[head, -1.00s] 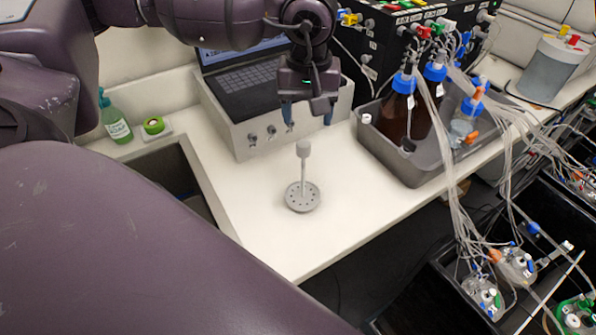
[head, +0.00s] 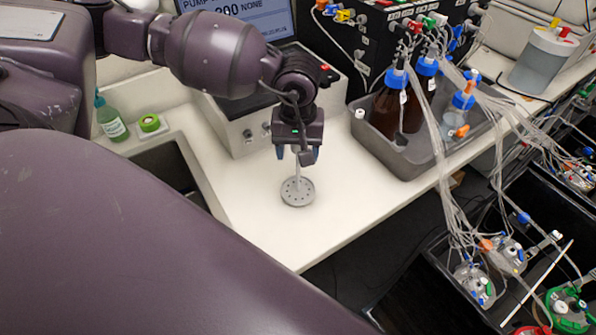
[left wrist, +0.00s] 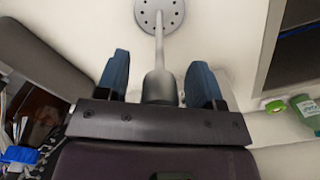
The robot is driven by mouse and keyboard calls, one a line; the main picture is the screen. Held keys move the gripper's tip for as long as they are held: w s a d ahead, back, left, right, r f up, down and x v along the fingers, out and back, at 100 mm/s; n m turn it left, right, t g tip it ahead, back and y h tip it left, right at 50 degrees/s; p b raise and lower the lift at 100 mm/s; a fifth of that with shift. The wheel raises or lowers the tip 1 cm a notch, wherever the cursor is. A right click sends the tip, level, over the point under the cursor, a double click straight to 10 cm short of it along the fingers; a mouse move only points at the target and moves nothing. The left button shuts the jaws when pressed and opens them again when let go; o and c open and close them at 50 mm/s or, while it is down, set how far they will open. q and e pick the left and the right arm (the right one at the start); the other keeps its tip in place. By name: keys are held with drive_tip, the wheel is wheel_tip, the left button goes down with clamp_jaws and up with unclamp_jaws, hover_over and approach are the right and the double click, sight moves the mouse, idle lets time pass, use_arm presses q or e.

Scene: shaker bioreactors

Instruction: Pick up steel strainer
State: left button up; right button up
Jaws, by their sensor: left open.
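The steel strainer (head: 297,191) stands on the white bench in the head view, with its round perforated disc down and its stem upright. In the left wrist view its disc (left wrist: 160,14) is at the top and its thicker handle end (left wrist: 160,86) lies between the fingers. My left gripper (head: 298,154) is over the strainer, pointing down, with its blue fingers either side of the handle. The fingers are open, with a gap on each side of the handle in the left wrist view (left wrist: 159,80). The handle's top is hidden behind the gripper in the head view. My right gripper is not in view.
A grey tray (head: 408,166) with brown bottles stands to the right. A pump unit with a screen is behind the gripper. A sink (head: 165,170), green bottle (head: 112,118) and green tape roll (head: 150,123) are at left. The bench in front of the strainer is clear.

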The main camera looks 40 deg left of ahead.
use_arm(q)
drive_tip(key=c, duration=1)
drive_tip(key=shift+r, duration=0.1)
